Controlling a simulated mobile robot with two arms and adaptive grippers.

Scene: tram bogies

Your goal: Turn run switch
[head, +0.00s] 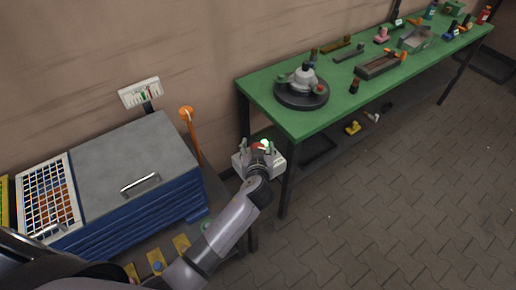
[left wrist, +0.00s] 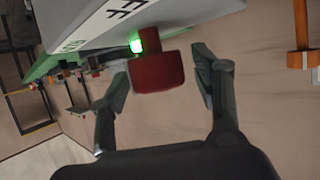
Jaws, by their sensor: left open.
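The run switch is a red block-shaped knob (left wrist: 158,73) on a short stem under a pale grey box (left wrist: 190,14) in the left wrist view. A lit green lamp (left wrist: 137,46) and part of a label reading "FF" are beside it. In the head view the grey box (head: 277,162) stands by the near left end of the green bench, with the lamp (head: 265,143) glowing. My left gripper (head: 258,149) is over the box, partly hiding the knob. In the left wrist view its open fingers are on either side of the knob, with visible gaps. My right gripper is not in view.
A green workbench (head: 343,105) with a round dark fixture (head: 301,92) and several small parts runs to the right. A blue cabinet (head: 148,215) with a grey top stands left, an orange lever (head: 191,130) behind it. The paved floor at right is mostly clear.

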